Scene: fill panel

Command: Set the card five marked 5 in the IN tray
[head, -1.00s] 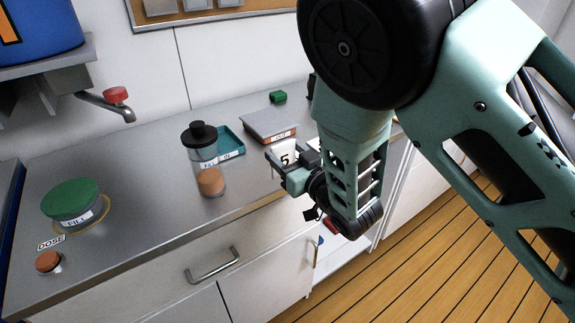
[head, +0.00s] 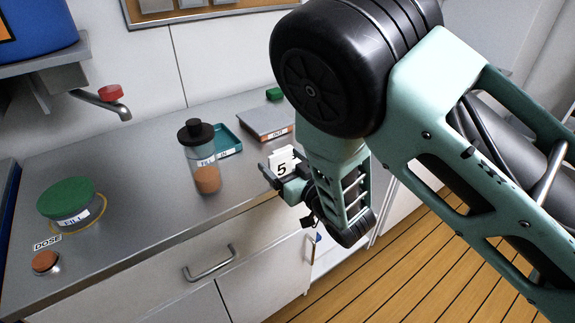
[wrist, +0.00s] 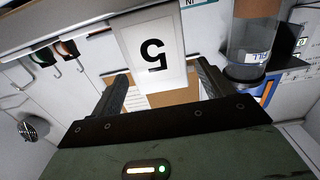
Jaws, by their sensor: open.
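The card five (head: 282,166) is white with a black 5. It stands at my gripper (head: 277,177) near the front edge of the counter, right of the jar. In the wrist view, the card (wrist: 153,55) appears upside down between the spread fingers of my gripper (wrist: 163,90), with gaps at its sides. My gripper is open; whether anything touches the card's lower part is hidden. The IN tray (head: 229,146) is a shallow teal tray behind the jar, left of the card, its label partly covered by the jar.
A black-lidded jar (head: 201,160) with orange contents stands between the counter front and the IN tray. A grey OUT tray (head: 266,118) and a green block (head: 274,93) are behind the card. A green-lidded FILL tub (head: 68,203) is at left. The counter's middle left is clear.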

